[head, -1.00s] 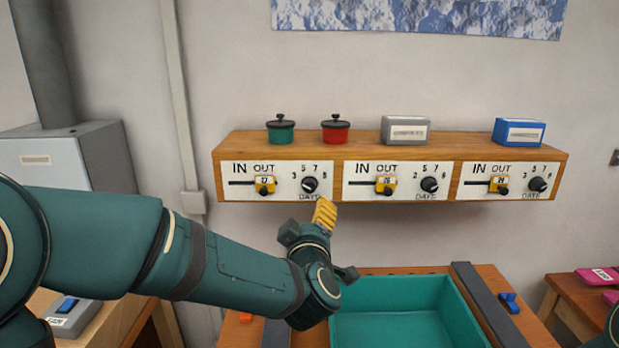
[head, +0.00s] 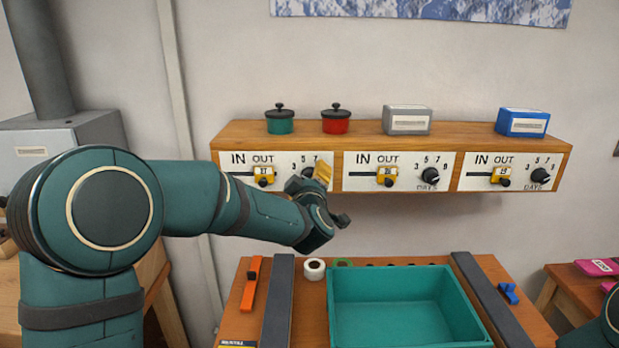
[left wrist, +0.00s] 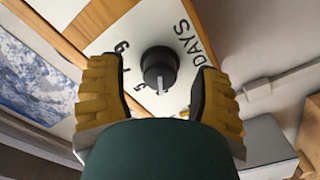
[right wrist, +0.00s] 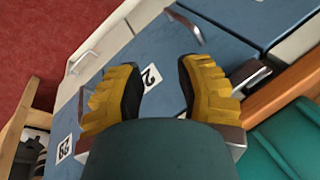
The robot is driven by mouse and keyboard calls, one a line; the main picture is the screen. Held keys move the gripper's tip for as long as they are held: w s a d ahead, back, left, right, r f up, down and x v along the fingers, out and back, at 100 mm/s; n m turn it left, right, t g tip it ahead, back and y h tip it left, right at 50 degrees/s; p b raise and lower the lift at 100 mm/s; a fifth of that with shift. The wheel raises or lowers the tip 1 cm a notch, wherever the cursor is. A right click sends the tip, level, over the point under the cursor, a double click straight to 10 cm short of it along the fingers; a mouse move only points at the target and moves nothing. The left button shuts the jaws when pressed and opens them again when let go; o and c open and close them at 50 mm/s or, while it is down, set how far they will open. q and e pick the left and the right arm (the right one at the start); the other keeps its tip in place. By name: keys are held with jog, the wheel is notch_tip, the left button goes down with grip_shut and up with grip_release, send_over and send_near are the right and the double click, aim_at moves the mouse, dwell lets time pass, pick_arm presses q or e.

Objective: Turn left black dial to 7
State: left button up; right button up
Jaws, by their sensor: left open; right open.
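The left black dial (left wrist: 160,66) sits on the left white panel (head: 242,186) of the wooden shelf, with numbers around it. In the head view my left gripper hides it. My left gripper (head: 317,180) is at the panel, open, with one yellow finger on each side of the dial in the left wrist view (left wrist: 161,84). I see a gap on both sides. My right gripper (right wrist: 160,88) is open and empty above blue drawer fronts.
Two more panels with black dials (head: 431,176) (head: 540,177) are to the right. Yellow sliders, one of them (head: 264,176) left of the left dial, sit close by. Pots and boxes stand on the shelf. A teal tray (head: 335,310) is on the bench below.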

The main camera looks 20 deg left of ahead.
pick_arm(q)
jog(key=shift+w+a, duration=0.2)
jog(key=shift+w, duration=0.4)
grip_shut()
